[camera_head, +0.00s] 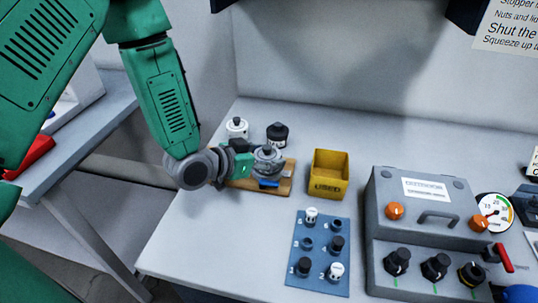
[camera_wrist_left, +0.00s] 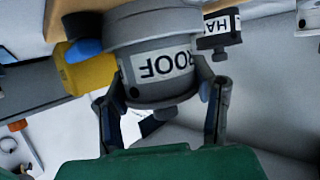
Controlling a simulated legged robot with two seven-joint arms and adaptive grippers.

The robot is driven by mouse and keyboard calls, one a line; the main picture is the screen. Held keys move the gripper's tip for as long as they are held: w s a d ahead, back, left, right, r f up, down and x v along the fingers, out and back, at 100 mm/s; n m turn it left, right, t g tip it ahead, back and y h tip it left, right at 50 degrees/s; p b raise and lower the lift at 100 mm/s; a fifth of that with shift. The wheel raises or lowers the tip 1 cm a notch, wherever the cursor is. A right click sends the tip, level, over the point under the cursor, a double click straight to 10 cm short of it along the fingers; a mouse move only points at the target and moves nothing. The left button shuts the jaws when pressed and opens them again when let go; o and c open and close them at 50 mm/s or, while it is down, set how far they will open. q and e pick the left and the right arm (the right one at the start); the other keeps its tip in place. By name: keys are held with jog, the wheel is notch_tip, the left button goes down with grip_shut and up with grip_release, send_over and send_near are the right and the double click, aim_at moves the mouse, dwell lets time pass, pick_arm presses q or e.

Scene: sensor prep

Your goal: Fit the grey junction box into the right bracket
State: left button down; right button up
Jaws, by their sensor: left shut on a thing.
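A round grey box (camera_head: 268,153) with a knob on top is at the end of my left arm, over the wooden board (camera_head: 287,187). In the left wrist view the grey box (camera_wrist_left: 160,68) carries a white label that reads ROOF upside down. My left gripper (camera_head: 255,160) has its two fingers on either side of this box and is shut on it. The gripper also shows in the left wrist view (camera_wrist_left: 160,98). I cannot make out a bracket in either view. My right gripper is not in view.
A white-topped jar (camera_head: 237,127) and a black-topped one (camera_head: 277,133) stand behind the held box. A yellow USED bin (camera_head: 330,174) is to its right. A blue panel (camera_head: 320,249) with knobs and a grey console (camera_head: 430,187) are nearer. The table's left front is clear.

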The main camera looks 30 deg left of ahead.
pick_arm(q)
jog(key=shift+f, duration=0.35)
dwell(0.3)
jog(key=c, duration=0.6)
grip_release()
jog(key=shift+r+p, duration=2.8)
jog(key=shift+r, duration=0.75)
